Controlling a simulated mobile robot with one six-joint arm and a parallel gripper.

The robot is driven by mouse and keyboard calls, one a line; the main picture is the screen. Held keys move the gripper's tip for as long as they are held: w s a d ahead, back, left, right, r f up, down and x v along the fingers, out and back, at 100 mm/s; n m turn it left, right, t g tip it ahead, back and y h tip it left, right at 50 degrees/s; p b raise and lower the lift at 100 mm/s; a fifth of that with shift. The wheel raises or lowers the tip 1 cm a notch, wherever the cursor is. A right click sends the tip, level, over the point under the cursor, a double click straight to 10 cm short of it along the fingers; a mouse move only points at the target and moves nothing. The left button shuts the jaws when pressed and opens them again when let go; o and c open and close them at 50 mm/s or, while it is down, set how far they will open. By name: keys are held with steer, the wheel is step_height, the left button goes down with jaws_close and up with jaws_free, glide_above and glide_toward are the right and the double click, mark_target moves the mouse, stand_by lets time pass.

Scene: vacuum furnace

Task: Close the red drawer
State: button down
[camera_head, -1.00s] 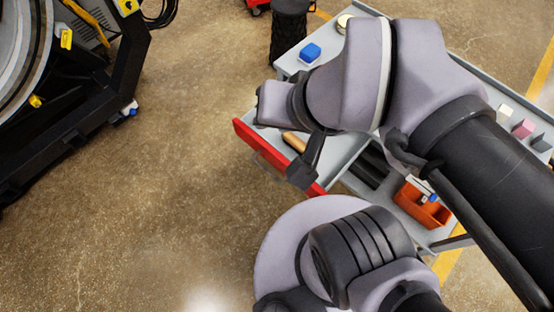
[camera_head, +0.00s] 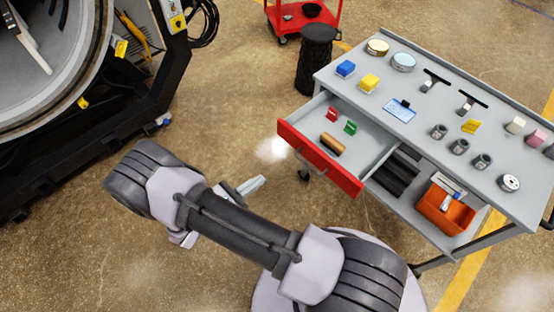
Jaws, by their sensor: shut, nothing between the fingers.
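The red drawer (camera_head: 318,160) is pulled out from the left side of the grey cart (camera_head: 430,75). Its red front stands well clear of the cart body and carries a handle. Inside it lie a small red piece (camera_head: 331,114), a small green piece (camera_head: 350,127) and a brown cylinder (camera_head: 332,145). My gripper (camera_head: 258,184) is partly hidden behind my arm. Its grey fingers show left of and below the drawer front, shut and empty, with a gap of floor in the picture between them and the front.
The cart top holds blue (camera_head: 345,68) and yellow (camera_head: 369,83) blocks, discs and several small cylinders. An orange bin (camera_head: 444,208) sits on the shelf below. A black bin (camera_head: 317,55) stands behind the cart. The furnace (camera_head: 75,110) is at the left. Open floor lies between.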

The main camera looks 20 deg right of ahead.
steer(key=b+x, duration=0.3)
steer(key=x, duration=1.1)
steer(key=shift+d, duration=0.2)
